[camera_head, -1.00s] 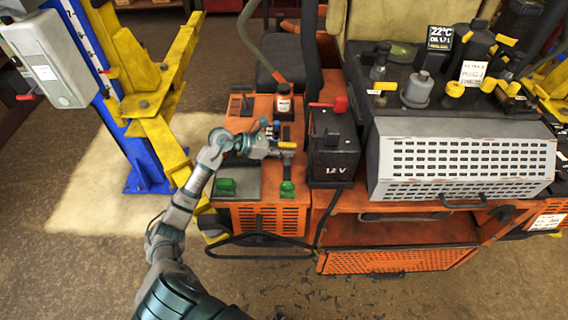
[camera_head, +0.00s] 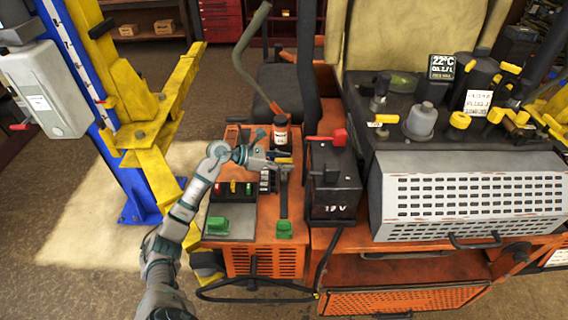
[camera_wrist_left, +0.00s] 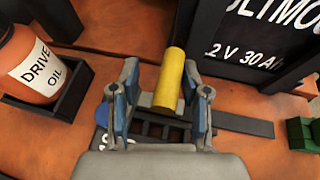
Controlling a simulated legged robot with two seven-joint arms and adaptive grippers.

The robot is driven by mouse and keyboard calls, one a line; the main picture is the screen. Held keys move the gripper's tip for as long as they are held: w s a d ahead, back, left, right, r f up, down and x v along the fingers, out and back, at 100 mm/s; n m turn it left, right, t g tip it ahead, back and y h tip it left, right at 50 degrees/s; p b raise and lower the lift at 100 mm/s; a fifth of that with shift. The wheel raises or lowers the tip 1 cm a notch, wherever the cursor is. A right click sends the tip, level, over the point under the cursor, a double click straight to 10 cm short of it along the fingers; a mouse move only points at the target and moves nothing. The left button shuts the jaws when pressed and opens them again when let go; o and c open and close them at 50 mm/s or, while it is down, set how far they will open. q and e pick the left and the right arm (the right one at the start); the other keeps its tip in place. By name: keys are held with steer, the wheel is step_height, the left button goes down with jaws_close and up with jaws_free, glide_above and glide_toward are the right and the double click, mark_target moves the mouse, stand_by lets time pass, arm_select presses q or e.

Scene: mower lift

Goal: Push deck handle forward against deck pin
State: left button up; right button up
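The deck handle appears to be the yellow cylindrical grip (camera_head: 284,160) on the orange console, above a dark slot strip. In the left wrist view the yellow grip (camera_wrist_left: 170,78) stands between the fingers of my left gripper (camera_wrist_left: 166,96). The fingers are apart, with a visible gap on both sides of the grip. In the head view my left gripper (camera_head: 280,170) is at the handle, its fingertips small and partly hidden. I cannot make out the deck pin. My right gripper is not in view.
A drive oil bottle (camera_head: 280,134) sits in a holder just beyond the handle; the black battery (camera_head: 333,180) stands close on the right. A yellow and blue lift post (camera_head: 130,110) stands left.

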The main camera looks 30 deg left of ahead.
arm_select(q)
steer(key=shift+s+a, duration=0.3)
steer(key=shift+s, duration=0.05)
steer(key=v, duration=1.1)
steer(key=shift+r, duration=0.1)
